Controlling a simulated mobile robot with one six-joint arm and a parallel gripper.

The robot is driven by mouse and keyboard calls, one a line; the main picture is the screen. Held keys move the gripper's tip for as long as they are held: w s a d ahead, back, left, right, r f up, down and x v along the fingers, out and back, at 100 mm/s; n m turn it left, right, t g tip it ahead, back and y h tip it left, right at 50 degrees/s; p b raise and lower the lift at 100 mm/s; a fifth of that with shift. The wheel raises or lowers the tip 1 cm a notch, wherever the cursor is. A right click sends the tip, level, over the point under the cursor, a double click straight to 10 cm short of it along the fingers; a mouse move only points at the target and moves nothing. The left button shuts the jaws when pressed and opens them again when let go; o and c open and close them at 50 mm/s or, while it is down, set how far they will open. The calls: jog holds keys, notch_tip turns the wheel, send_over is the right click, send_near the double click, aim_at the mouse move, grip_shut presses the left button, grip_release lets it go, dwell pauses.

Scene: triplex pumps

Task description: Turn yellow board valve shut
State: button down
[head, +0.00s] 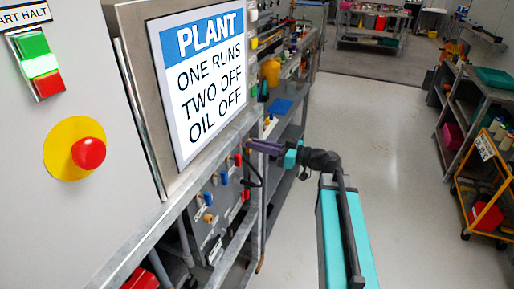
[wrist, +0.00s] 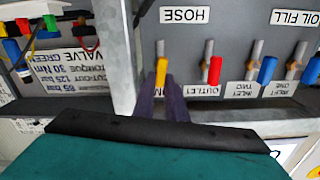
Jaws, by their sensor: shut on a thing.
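The board (wrist: 225,50) fills the upper right of the wrist view, with its labels upside down. A yellow valve handle (wrist: 161,72) hangs below a short metal pipe there, roughly in line with it. My gripper (wrist: 162,92) has its purple fingers on both sides of the handle and is shut on it. The handle's lower end is hidden between the fingers. In the head view my gripper (head: 250,144) reaches left to the far end of the board. The held handle cannot be made out clearly there.
A red handle (wrist: 214,70) is close to the right of the yellow one, with blue handles (wrist: 267,70) further on. A grey metal post (wrist: 117,60) stands just left of my fingers. In the head view the floor (head: 400,180) to the right is clear.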

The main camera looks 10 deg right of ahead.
jog(key=m, duration=0.8)
jog(key=m+b, duration=0.1)
jog(key=m, duration=0.3)
jog(key=shift+w+d+f, duration=0.25)
jog(key=shift+f, duration=0.15)
jog(key=shift+f+m+p, duration=0.15)
jog(key=shift+m+p, duration=0.2)
jog(key=shift+m, duration=0.65)
jog(key=shift+f+m+p, duration=0.15)
jog(key=shift+m+p, duration=0.15)
jog(key=shift+m, duration=0.7)
jog(key=c, duration=1.8)
grip_release()
jog(key=shift+d, duration=0.15)
jog(key=b+v, duration=0.1)
jog(key=v, duration=1.2)
jog(key=shift+s+d, duration=0.2)
jog(key=shift+s, duration=0.05)
